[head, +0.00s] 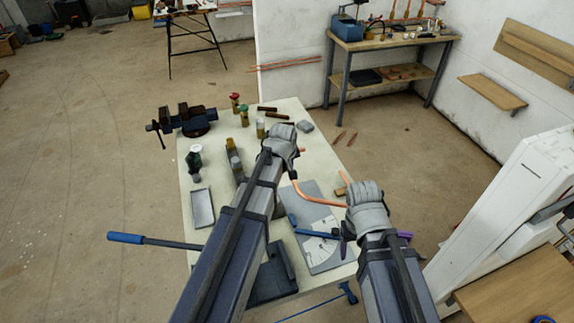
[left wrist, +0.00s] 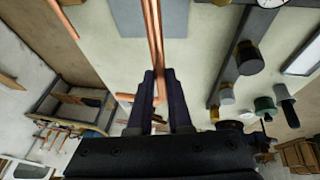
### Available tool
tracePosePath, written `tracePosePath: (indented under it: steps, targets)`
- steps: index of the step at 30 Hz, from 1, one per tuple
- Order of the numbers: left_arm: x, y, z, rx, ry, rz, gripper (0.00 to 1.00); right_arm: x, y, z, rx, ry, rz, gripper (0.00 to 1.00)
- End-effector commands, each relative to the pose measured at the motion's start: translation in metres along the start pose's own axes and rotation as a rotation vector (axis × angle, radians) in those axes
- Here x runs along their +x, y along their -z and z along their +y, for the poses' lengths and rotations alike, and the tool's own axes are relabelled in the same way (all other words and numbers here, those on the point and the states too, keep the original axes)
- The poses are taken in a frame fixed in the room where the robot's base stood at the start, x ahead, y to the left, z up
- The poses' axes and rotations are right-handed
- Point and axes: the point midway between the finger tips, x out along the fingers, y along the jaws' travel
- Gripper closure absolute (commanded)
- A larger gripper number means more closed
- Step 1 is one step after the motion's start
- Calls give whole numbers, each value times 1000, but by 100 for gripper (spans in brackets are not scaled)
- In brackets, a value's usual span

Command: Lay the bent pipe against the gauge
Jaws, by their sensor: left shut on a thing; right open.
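The copper bent pipe (head: 318,199) runs from my left gripper (head: 291,158) toward the right gripper, above the table and the gauge, with a bend near the left gripper. In the left wrist view the pipe (left wrist: 153,45) lies between the two dark fingers (left wrist: 162,100), shut on it. The gauge (head: 322,251) is a grey board with a white marked dial, lying at the table's near right, partly hidden by my arms. In the left wrist view a grey board (left wrist: 155,15) shows behind the pipe. My right gripper (head: 372,238) is open beside the gauge's right edge, seemingly empty.
A blue-handled lever (head: 125,237) sticks out left. A workbench (head: 390,42) stands behind.

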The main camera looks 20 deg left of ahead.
Motion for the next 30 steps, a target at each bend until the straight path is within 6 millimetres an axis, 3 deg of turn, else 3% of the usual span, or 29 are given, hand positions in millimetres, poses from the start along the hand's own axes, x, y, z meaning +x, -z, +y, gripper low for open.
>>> tracePosePath:
  steps: [30]
  targets:
    - [71, -29, -16, 0, -1, 0, 100, 78, 5, -8, 2, 0, 0, 33]
